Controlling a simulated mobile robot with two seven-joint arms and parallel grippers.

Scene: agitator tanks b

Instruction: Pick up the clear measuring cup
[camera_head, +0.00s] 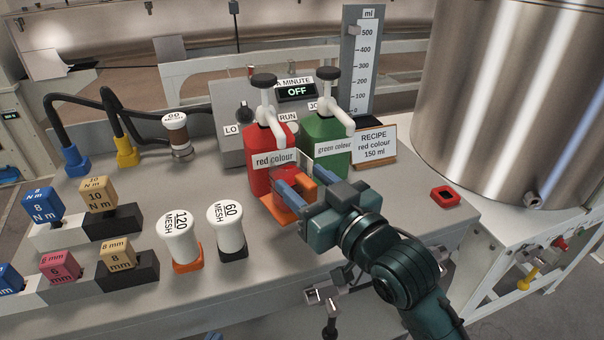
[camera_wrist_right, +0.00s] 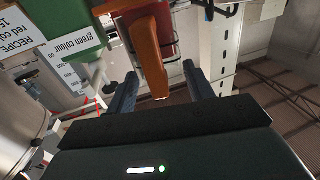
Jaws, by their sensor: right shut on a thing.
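The clear measuring cup (camera_head: 306,182) is at the table's front middle, right before the red colour bottle (camera_head: 262,178). Its orange handle (camera_wrist_right: 151,52) shows in the right wrist view between my fingers; its clear walls are hard to make out. My right gripper (camera_head: 285,181) is shut on the cup's orange part, with a blue finger on each side; it also shows in the right wrist view (camera_wrist_right: 160,90). I cannot tell whether the cup touches the table. A blue bit at the bottom edge of the head view may be my left gripper (camera_head: 213,336); its jaws are hidden.
The green colour bottle (camera_head: 323,140) stands close behind the cup, with the recipe card (camera_head: 375,144) to its right. White mesh jars (camera_head: 178,238) and labelled blocks (camera_head: 98,194) are on the left. A large steel tank (camera_head: 500,90) stands at right.

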